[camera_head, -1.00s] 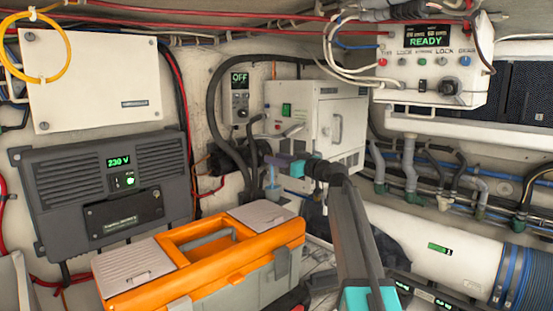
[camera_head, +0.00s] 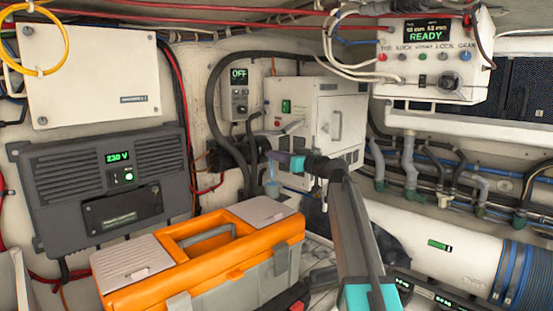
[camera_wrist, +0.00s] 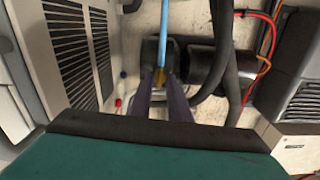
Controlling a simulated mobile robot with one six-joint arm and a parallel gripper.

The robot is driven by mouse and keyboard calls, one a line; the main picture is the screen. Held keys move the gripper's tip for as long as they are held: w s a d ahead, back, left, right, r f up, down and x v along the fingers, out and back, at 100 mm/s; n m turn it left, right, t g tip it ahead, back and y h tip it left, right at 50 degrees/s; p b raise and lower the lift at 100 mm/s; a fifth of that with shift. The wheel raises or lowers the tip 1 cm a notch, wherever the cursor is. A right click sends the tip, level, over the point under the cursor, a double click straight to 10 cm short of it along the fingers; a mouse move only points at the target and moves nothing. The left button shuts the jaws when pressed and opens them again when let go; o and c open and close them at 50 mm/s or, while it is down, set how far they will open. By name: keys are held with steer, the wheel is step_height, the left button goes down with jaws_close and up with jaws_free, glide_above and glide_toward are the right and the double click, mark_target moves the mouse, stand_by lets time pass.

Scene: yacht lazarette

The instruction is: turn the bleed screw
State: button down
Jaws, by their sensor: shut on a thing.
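My gripper (camera_wrist: 162,92) has two purple fingers, and in the wrist view they are closed around a small brass-yellow fitting, which I take to be the bleed screw (camera_wrist: 161,77). A light blue tube (camera_wrist: 165,35) runs from this fitting to the top of the wrist view. Behind it is a dark cylindrical body (camera_wrist: 207,66). In the head view my gripper (camera_head: 270,156) reaches in left of the white cabinet's lower part. The screw is too small to make out there. The blue tube (camera_head: 269,172) hangs below the fingertips above a small bluish cup (camera_head: 272,190).
An orange and grey toolbox (camera_head: 278,237) stands in front, below my gripper. The white cabinet (camera_head: 325,125) and black hoses (camera_head: 216,110) are close around the fingers. A control box (camera_head: 432,65) reading READY hangs at upper right. Pipes (camera_head: 411,165) line the right wall.

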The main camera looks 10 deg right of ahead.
steer(key=shift+f+m+p, duration=0.15)
steer(key=shift+m+p, duration=1.25)
steer(key=shift+m, duration=3.9)
steer(key=shift+f+m+p, duration=0.15)
steer(key=shift+m+p, duration=1.3)
steer(key=shift+m, duration=3.85)
steer(key=shift+f+m+p, duration=0.15)
steer(key=shift+m+p, duration=1.25)
steer(key=shift+m, duration=3.9)
steer(key=c, duration=1.8)
jaws_free()
steer(key=shift+c, duration=0.2)
steer(key=shift+o, duration=0.9)
